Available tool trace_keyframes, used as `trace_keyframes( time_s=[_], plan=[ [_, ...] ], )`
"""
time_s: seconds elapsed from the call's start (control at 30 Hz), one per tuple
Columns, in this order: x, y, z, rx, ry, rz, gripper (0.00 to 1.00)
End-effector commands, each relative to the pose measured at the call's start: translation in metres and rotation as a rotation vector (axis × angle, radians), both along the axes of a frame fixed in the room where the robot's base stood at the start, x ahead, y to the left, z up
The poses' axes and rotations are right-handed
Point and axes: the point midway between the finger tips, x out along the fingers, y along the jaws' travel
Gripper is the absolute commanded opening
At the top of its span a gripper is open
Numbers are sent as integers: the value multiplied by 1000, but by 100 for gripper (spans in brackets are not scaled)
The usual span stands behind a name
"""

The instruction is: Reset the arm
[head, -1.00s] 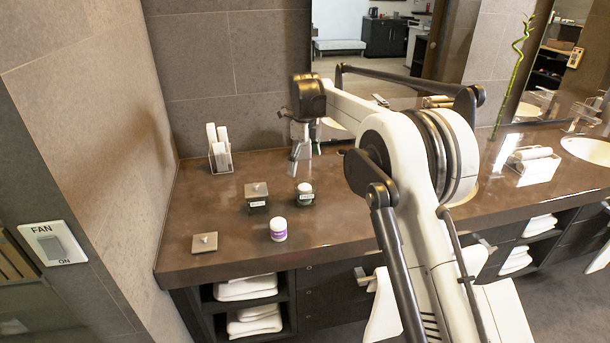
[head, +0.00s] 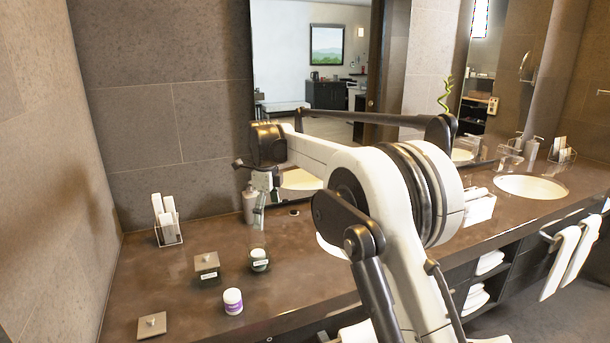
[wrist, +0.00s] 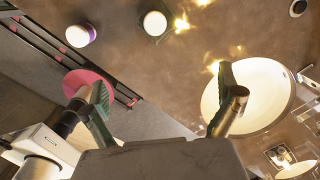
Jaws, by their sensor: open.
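My arm reaches over the brown vanity counter (head: 90,325) in the head view. My gripper (head: 260,212) hangs above the counter's back part, beside the soap dispenser. In the wrist view my gripper (wrist: 165,92) has its two fingers wide apart, with nothing between them. A dark jar with a white lid (head: 259,259) stands below my gripper in the head view; what seems to be it also shows in the wrist view (wrist: 155,24). A white and purple jar (head: 233,301) stands nearer the front edge and also shows in the wrist view (wrist: 79,35).
A dark jar with a square lid (head: 207,265) stands left of the white-lidded jar. A loose square lid (head: 152,324) lies at the front left. A clear holder with white rolls (head: 167,222) stands near the left wall. A soap dispenser (head: 249,204) stands by the mirror. A sink (head: 531,187) is at right.

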Motion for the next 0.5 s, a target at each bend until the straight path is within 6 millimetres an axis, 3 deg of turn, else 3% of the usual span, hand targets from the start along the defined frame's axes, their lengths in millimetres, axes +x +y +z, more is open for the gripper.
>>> trace_keyframes(
  time_s=[0.2, 0.5],
  plan=[
    [-25, -55, 46, 7, -65, 187, 100],
    [-75, -126, 90, -14, -159, 447, 100]
  ],
)
